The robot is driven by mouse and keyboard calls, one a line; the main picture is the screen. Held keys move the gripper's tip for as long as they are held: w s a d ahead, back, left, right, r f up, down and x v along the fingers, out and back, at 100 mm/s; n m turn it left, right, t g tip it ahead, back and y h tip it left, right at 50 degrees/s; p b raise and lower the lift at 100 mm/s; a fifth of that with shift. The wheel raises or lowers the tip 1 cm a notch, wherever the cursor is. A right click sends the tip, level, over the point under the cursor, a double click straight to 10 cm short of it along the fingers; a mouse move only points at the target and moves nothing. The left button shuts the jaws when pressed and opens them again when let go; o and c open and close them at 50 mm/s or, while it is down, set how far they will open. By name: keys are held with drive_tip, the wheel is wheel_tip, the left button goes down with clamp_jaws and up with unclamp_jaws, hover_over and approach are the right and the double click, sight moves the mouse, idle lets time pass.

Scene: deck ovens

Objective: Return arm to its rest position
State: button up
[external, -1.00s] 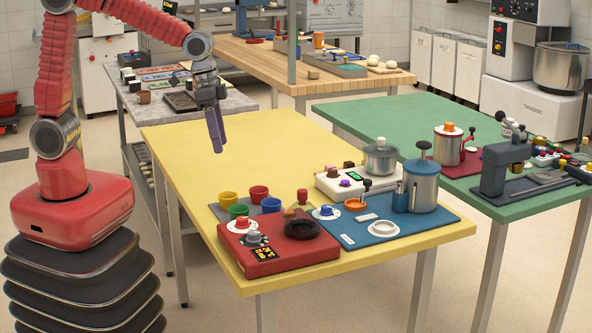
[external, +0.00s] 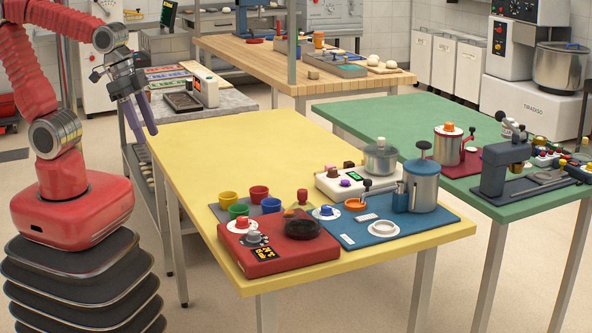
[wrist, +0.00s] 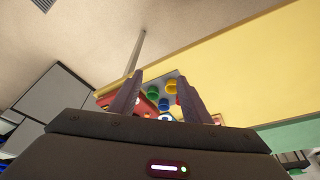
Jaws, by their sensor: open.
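My gripper (external: 139,115) hangs at the left in the external view, beside the left edge of the yellow table (external: 230,150) and in front of the grey side table. Its two purple-grey fingers point down and are apart, with nothing between them. My arm is folded back close to its red base. In the wrist view my gripper (wrist: 160,97) shows both fingers spread. Beyond them are the yellow table (wrist: 240,60) and some cups, seen at a distance.
A red tray (external: 275,258), a blue mat (external: 365,243) and several cups stand at the near end of the yellow table. Its far half is bare. The grey side table (external: 225,105) carries a scale-like device (external: 205,90). A green table (external: 400,120) stands at the right.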

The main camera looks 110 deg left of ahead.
drive_tip(key=shift+m+t, duration=0.6)
drive_tip(key=shift+t, duration=0.2)
drive_tip(key=s+d+r, duration=0.2)
drive_tip(key=d+r, duration=0.1)
drive_tip(key=shift+s+d, duration=0.15)
drive_tip(key=shift+s, duration=0.25)
